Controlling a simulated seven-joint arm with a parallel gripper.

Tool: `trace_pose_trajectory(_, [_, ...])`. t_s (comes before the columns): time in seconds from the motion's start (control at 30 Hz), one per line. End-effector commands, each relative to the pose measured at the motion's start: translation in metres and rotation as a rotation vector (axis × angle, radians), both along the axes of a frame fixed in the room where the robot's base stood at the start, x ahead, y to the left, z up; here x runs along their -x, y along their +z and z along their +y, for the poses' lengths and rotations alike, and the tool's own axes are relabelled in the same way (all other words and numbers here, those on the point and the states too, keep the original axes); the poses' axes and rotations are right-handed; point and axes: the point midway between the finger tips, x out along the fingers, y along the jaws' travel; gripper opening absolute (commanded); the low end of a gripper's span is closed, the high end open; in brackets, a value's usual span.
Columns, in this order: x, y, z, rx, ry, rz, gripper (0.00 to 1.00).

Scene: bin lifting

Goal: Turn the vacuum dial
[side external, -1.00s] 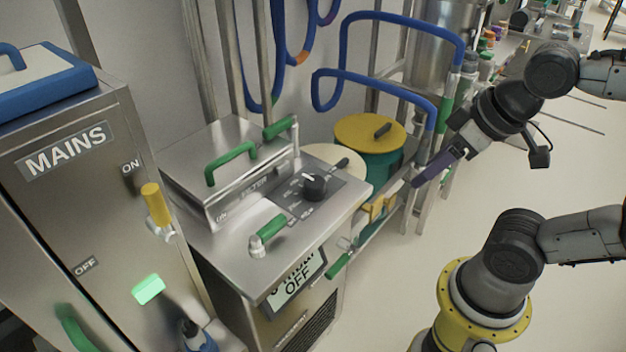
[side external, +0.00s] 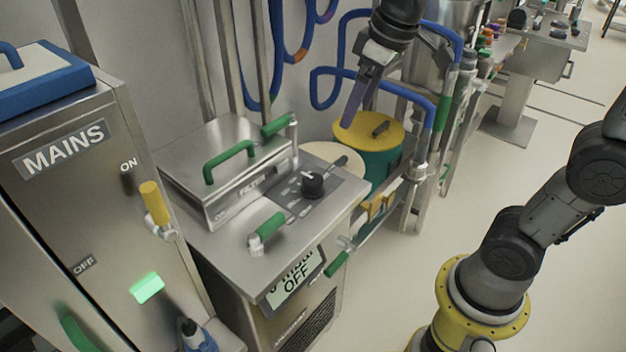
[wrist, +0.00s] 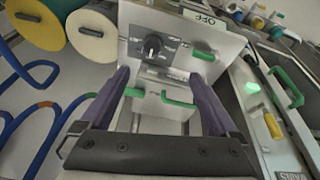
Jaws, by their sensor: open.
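The vacuum dial is a black round knob (side external: 313,184) with a white mark, on a dark panel on top of the steel cabinet (side external: 225,245). In the wrist view the dial (wrist: 152,45) shows between and beyond my fingertips. My gripper (side external: 347,125) has purple fingers pointing down, above and behind the dial, in front of the yellow lid in the side view. In the wrist view my gripper (wrist: 160,76) is open, its two fingers wide apart with nothing between them. It is not touching the dial. A display (side external: 296,282) on the cabinet front reads OFF.
A green-handled lever (side external: 268,228) and a steel lid with a green handle (side external: 230,160) flank the dial. A yellow-lidded bin (side external: 370,133) stands behind. The MAINS cabinet (side external: 70,200) is at left. Blue hoses hang at the back.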

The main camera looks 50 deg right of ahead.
Motion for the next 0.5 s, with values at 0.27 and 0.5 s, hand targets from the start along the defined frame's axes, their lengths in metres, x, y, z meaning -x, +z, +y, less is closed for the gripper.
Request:
trace_pose_trajectory(0.27, [-0.089,-0.052,-0.01,0.003,0.017,0.176,0.96])
trace_pose_trajectory(0.5, [-0.118,-0.103,-0.016,-0.005,0.006,0.284,0.96])
